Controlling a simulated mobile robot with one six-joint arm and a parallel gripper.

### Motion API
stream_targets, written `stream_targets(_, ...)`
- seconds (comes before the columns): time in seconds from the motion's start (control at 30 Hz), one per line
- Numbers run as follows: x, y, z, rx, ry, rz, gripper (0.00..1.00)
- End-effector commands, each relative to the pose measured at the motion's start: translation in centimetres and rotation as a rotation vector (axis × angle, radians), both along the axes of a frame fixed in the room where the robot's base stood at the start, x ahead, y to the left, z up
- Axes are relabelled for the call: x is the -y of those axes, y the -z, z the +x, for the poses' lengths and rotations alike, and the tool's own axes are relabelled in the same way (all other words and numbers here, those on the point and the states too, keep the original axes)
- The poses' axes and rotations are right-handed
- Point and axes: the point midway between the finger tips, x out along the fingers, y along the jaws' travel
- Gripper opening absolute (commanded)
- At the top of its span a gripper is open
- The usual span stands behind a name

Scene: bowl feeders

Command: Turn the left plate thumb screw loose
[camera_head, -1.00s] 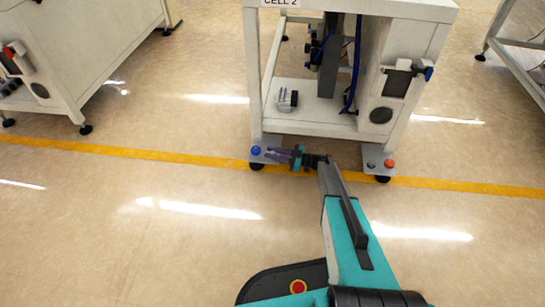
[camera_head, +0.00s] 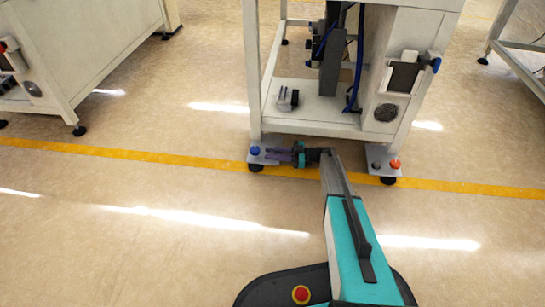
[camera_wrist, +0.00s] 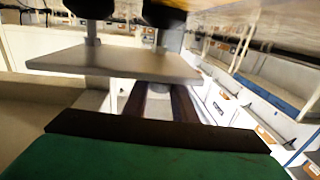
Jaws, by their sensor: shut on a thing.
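The left plate (camera_head: 262,160) is a small grey plate at the foot of the machine's left leg, with a blue knob (camera_head: 255,151) on top. My gripper (camera_head: 270,154) reaches in from the right with its dark fingers level, its tips over this plate. It is shut on the left plate thumb screw, which is mostly hidden by the fingers. I cannot tell the screw's exact outline. In the wrist view the plate (camera_wrist: 110,63) lies across the upper left, and my fingers (camera_wrist: 168,92) run to its edge.
The right plate (camera_head: 378,152) carries an orange knob (camera_head: 395,164) and a dark one. The machine's lower shelf (camera_head: 310,118) is just above my gripper. Open floor (camera_head: 120,240) lies to the left, with a yellow line (camera_head: 130,154) across it.

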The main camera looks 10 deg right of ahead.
Motion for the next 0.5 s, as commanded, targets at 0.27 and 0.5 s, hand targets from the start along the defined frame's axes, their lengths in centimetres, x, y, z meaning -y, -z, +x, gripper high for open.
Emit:
stream_targets(0.27,-0.16,-0.09,0.11,0.001,-0.006,0.001,0.02)
stream_targets(0.5,-0.18,-0.09,0.10,0.000,-0.006,0.001,0.29)
